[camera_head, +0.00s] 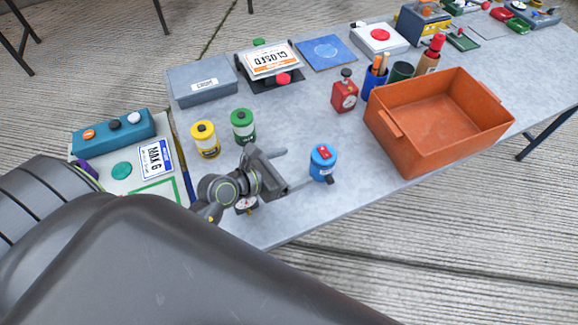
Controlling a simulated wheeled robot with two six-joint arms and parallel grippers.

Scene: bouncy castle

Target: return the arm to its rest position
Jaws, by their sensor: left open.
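My left arm comes in from the left and crosses the lower left of the head view. Its gripper (305,168) is over the front left of the grey table (290,205). The two fingers are spread apart with nothing between them. A small dial gauge (246,205) shows partly below the gripper. My right gripper is not in view.
Yellow (205,139) and green (243,126) canisters stand behind the gripper. A red canister (345,92) and an orange bin (440,125) are to the right. A grey case (203,82) and closed sign (268,62) lie behind. A teal button box (113,134) is at the left.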

